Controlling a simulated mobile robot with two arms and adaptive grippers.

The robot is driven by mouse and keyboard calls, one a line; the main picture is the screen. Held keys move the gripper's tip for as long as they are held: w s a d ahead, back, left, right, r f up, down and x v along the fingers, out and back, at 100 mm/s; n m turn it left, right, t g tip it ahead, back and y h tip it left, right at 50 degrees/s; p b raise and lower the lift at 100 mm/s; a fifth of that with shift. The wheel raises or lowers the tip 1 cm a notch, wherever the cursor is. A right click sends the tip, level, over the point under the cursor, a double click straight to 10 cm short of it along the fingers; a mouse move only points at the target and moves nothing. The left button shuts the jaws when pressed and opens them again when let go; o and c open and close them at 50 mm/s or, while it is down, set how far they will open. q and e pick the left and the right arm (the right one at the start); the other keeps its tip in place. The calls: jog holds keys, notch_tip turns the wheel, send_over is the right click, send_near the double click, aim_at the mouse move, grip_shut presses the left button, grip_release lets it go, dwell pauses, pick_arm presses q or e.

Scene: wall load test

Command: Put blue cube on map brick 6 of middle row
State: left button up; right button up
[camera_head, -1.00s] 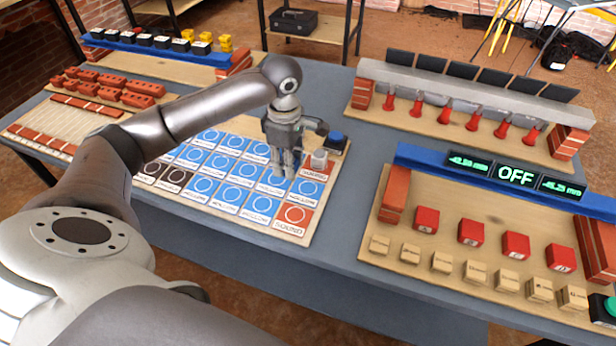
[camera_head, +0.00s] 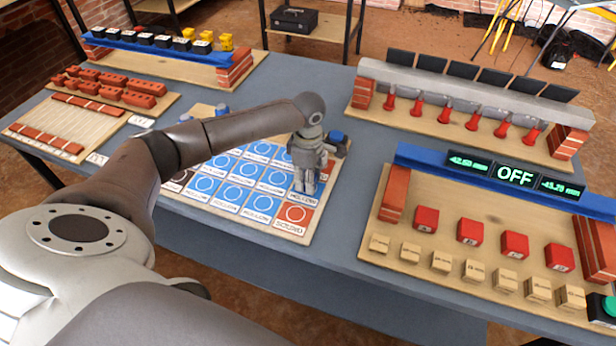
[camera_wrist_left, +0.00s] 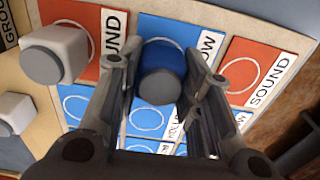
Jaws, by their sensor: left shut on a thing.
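My left gripper (camera_head: 304,190) points down over the right end of the map board's middle row. In the left wrist view its fingers (camera_wrist_left: 165,90) are shut on a blue cube (camera_wrist_left: 162,72) with a grey end face. The cube is over a blue HOLLOW card (camera_wrist_left: 187,32), which lies between an orange SOUND card (camera_wrist_left: 262,70) and another SOUND card (camera_wrist_left: 108,28). I cannot tell whether the cube touches the card. The front-row SOUND card (camera_head: 295,214) shows in front of the gripper. My right gripper is not in view.
A white cube (camera_wrist_left: 58,52) with a grey face stands beside the fingers, and another (camera_wrist_left: 14,112) stands farther off. To the right is a board with red cubes (camera_head: 471,230) and an OFF display (camera_head: 515,175).

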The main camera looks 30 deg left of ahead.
pick_arm(q)
jog(key=o, duration=1.1)
jog(key=shift+f, duration=0.15)
jog(key=shift+c, duration=0.2)
jog(key=shift+r, duration=0.45)
notch_tip(320, 180, up, 12)
jog(key=shift+f+b, duration=0.25)
jog(key=shift+b, duration=0.05)
jog(key=shift+f, duration=0.1)
